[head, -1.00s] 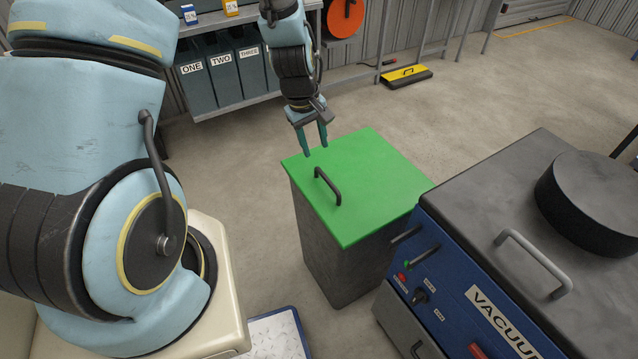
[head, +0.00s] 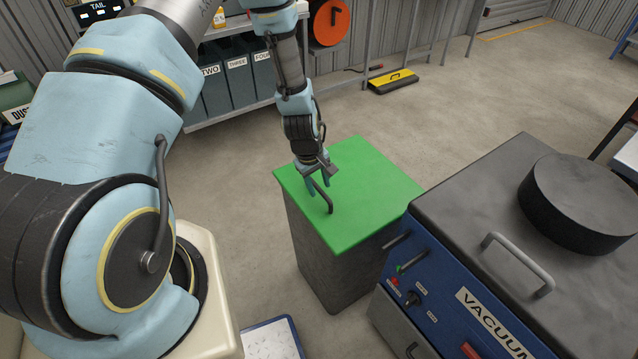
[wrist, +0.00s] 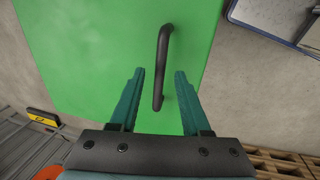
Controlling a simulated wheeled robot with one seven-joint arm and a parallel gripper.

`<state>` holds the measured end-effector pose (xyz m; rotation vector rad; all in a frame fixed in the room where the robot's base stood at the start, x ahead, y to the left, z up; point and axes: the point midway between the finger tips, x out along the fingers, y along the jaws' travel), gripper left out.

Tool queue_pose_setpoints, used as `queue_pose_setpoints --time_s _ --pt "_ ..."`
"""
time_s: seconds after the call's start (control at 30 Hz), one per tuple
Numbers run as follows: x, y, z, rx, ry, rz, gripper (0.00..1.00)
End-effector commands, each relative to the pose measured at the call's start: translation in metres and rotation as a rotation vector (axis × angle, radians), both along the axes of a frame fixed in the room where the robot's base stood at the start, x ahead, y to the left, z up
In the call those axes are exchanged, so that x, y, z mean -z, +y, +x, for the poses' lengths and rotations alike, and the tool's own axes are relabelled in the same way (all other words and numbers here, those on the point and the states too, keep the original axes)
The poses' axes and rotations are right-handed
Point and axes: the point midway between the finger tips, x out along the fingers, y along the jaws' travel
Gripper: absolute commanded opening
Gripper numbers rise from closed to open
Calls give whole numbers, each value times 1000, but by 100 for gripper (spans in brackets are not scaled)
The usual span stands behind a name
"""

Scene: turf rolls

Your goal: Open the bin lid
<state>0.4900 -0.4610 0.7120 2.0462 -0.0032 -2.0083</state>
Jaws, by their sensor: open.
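The bin (head: 335,272) is a dark grey box with a flat green lid (head: 372,185), which lies shut on top. A dark bar handle (head: 325,199) stands on the lid near its left edge. My gripper (head: 318,194) is at the handle's far end, pointing down at the lid. In the wrist view my gripper (wrist: 158,78) is open, with its two teal fingers apart. The handle (wrist: 161,65) shows between and beyond the fingertips, with a finger on each side and visible gaps. I cannot tell the exact height of the fingertips over the lid (wrist: 100,50).
A blue and grey vacuum machine (head: 450,225) with a black round top stands close to the bin's right side. Shelves with labelled grey bins (head: 240,80) are behind. A yellow case (head: 392,82) lies on the floor. Open floor surrounds the bin's far side.

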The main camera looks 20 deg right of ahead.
Motion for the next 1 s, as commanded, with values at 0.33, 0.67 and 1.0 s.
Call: queue_pose_setpoints --time_s 0.33,0.67,1.0 --pt "6 -1 0 1 -1 -1 47" --pt "6 -1 0 1 0 0 17" --pt "6 -1 0 1 0 0 0"
